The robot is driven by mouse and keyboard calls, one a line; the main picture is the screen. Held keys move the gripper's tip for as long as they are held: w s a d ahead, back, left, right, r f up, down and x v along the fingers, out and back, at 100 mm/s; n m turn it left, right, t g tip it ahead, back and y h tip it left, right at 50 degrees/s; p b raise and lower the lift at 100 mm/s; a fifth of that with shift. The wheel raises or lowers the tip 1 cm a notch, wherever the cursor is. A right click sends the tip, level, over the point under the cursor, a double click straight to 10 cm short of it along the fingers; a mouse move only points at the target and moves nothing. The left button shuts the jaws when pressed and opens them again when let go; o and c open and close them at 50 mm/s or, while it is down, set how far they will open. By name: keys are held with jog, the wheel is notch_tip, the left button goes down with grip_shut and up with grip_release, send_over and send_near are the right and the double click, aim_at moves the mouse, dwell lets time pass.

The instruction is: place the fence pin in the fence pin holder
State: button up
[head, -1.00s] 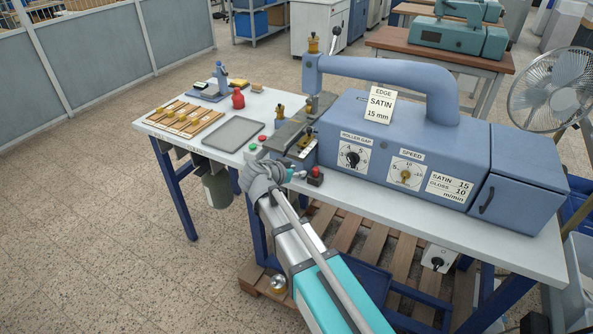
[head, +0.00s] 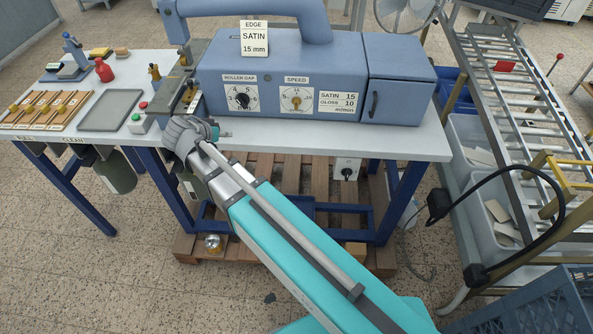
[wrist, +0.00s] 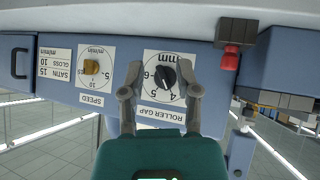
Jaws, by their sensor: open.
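My gripper (wrist: 160,88) is open and empty in the wrist view, its two grey fingers apart in front of the blue machine's roller gap dial (wrist: 165,77). In the head view my gripper (head: 211,130) is at the table's front edge, mostly hidden by my arm. The dark fence area (head: 180,92) lies at the machine's left end. No fence pin can be made out for certain.
A roller conveyor (head: 515,110) is at the right.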

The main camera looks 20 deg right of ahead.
jog(key=s+d+f+n+g+y, duration=0.2)
jog(key=s+d+f+g+y, duration=0.1)
jog(key=s+d, duration=0.4)
jog(key=s+d+f+n+g+y, duration=0.3)
jog(key=s+d, duration=0.5)
jog(key=d, duration=0.4)
jog(key=shift+s+d+f+g, duration=0.15)
jog(key=shift+f+g, duration=0.05)
jog(key=shift+g, duration=0.6)
